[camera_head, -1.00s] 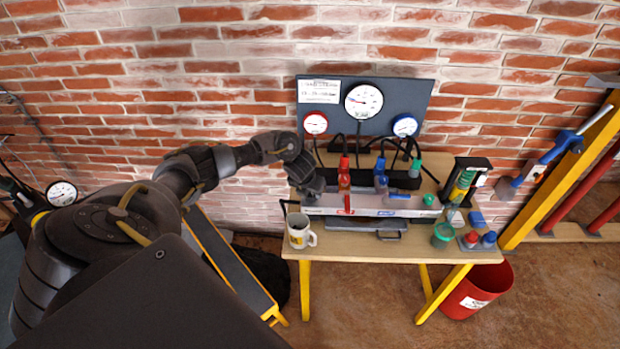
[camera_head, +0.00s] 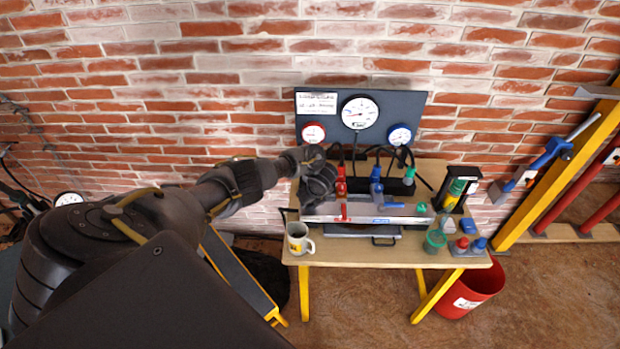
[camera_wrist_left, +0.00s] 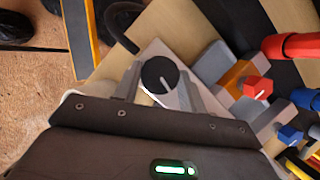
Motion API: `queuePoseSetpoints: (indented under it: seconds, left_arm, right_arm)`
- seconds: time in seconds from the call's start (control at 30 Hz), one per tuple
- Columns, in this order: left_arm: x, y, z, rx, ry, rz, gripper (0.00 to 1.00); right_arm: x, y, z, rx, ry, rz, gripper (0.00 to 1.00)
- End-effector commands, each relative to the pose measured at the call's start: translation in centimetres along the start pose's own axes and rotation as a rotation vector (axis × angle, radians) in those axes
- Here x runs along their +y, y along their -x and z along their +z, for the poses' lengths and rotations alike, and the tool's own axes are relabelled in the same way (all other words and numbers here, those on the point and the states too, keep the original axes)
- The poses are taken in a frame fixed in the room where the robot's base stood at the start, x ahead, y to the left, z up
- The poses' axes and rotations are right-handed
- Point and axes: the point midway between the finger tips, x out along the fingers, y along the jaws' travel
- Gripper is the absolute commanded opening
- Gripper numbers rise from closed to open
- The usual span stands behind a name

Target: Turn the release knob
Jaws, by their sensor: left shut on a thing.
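The release knob (camera_wrist_left: 160,75) is round and black with a white pointer line, on a pale plate (camera_wrist_left: 178,50) in the left wrist view. My left gripper (camera_wrist_left: 164,88) has its two grey fingers on opposite sides of the knob and is shut on it. The pointer line slants across the knob. In the head view my left gripper (camera_head: 318,184) is at the left end of the silver bar on the bench, and hides the knob there. My right gripper is not in view.
The wooden bench (camera_head: 340,259) stands against a brick wall, with a gauge panel (camera_head: 331,108) behind. A mug (camera_head: 298,239) stands at its front left. Red (camera_head: 341,187) and blue (camera_head: 376,187) fittings stand right of my gripper. A red bucket (camera_head: 478,290) is on the floor.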

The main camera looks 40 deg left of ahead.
Motion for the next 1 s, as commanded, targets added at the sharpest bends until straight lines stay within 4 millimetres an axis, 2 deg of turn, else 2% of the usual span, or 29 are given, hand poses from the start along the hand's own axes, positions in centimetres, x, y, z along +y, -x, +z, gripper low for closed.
queuePoseSetpoints:
  seconds: [0.4,1.0]
  left_arm:
    - [-0.2,0.11,0.25,-0.003,0.202,0.082,0.18]
    - [-0.23,0.07,0.24,-0.003,0.242,0.097,0.18]
  right_arm:
    - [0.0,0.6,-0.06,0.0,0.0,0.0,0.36]
    - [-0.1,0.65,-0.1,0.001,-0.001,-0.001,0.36]
